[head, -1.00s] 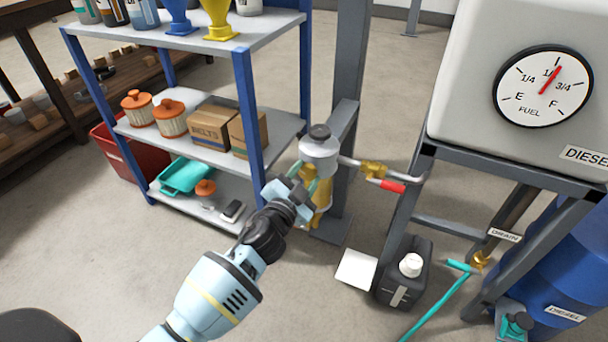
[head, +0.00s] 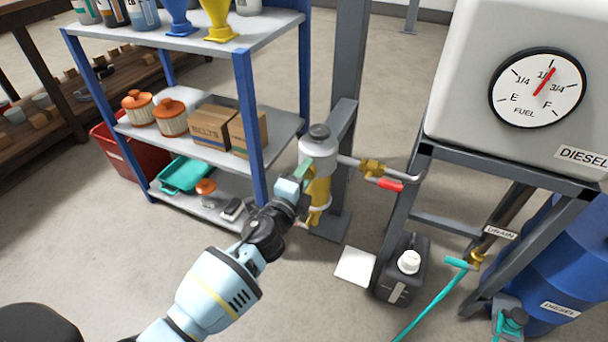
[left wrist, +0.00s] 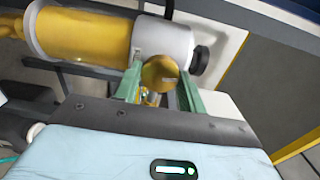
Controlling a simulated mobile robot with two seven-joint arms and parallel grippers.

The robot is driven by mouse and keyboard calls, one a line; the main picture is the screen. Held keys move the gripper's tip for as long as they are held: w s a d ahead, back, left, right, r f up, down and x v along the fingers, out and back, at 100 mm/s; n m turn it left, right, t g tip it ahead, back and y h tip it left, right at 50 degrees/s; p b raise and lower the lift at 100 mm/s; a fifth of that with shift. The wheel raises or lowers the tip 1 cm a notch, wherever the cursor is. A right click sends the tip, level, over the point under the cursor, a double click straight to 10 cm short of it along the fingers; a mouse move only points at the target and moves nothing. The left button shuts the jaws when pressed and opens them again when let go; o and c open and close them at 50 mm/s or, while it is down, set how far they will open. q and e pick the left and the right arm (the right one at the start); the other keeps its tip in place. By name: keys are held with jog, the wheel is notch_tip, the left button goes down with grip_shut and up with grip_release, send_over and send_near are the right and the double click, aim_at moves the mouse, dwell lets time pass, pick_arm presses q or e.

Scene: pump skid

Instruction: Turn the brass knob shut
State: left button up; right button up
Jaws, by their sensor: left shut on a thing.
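The brass knob (left wrist: 160,71) shows as a round face on the side of the filter in the left wrist view. The filter has a grey head (head: 318,147) and a yellow bowl (head: 319,189) and stands by the grey post. My left gripper (head: 303,182) reaches the filter from the lower left. In the left wrist view its green fingers (left wrist: 160,80) are on either side of the knob, shut on it. In the head view the gripper hides the knob. My right gripper is not in view.
A blue-framed shelf (head: 247,95) with boxes and jars stands close left of the gripper. A pipe with a red-handled valve (head: 388,184) runs right from the filter. A black jug (head: 403,272) and a white sheet (head: 355,266) are on the floor below.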

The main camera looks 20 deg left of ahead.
pick_arm(q)
jog(key=shift+m, duration=0.6)
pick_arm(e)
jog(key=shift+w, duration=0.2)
pick_arm(q)
jog(key=shift+m, duration=0.3)
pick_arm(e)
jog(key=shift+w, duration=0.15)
pick_arm(q)
jog(key=o, duration=0.6)
jog(key=shift+c, duration=0.2)
jog(key=o, duration=0.4)
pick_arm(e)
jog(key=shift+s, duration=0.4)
pick_arm(q)
jog(key=s+p, duration=0.1)
jog(key=s, duration=0.7)
jog(key=shift+a+p, duration=0.15)
jog(key=shift+p, duration=0.15)
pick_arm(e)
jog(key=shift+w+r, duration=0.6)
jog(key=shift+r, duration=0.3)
pick_arm(q)
jog(key=shift+w, duration=0.1)
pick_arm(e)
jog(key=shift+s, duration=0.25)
